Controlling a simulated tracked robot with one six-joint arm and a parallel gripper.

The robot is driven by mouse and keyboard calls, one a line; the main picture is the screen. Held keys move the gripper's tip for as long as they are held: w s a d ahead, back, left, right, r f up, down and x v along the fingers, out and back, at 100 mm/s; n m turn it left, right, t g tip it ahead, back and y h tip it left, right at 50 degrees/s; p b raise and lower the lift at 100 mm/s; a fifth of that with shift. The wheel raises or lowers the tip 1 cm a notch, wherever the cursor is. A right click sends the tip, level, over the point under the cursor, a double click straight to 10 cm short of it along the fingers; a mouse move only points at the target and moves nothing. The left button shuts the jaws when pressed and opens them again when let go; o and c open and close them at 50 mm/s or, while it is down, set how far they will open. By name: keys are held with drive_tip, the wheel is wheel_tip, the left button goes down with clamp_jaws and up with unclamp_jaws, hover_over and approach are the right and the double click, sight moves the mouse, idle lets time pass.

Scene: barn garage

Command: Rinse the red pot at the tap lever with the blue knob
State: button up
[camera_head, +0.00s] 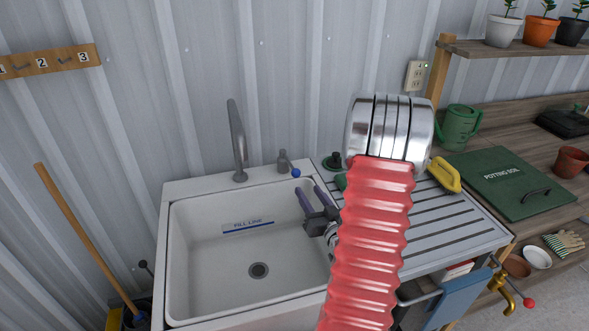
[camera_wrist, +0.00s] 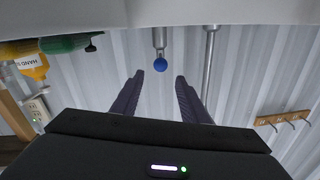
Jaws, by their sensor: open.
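The grey tap lever (camera_head: 283,160) with the blue knob (camera_head: 295,172) stands on the sink's back rim, right of the tall spout (camera_head: 238,140). My gripper (camera_head: 308,189) is over the right side of the sink, its two purple fingers open and empty, pointing toward the lever. In the wrist view the blue knob (camera_wrist: 160,65) appears between and just beyond the fingertips (camera_wrist: 159,77); contact is not visible. A reddish-brown pot (camera_head: 571,162) stands on the bench at the right; I cannot tell whether it is the red pot. No pot is visible in the basin.
The white sink (camera_head: 180,260) has an empty basin with a drain. My red arm hides part of the drainboard (camera_head: 440,215). A yellow object (camera_head: 445,174), a green watering can (camera_head: 459,127) and a potting soil lid (camera_head: 500,178) lie right. A brass tap (camera_head: 503,285) juts out below.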

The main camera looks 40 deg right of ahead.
sight(293, 168)
drive_tip(key=shift+w, duration=0.1)
drive_tip(key=x, duration=1.3)
drive_tip(key=shift+w+d, duration=0.1)
drive_tip(key=shift+w, duration=0.25)
drive_tip(key=shift+c, duration=0.5)
clamp_jaws()
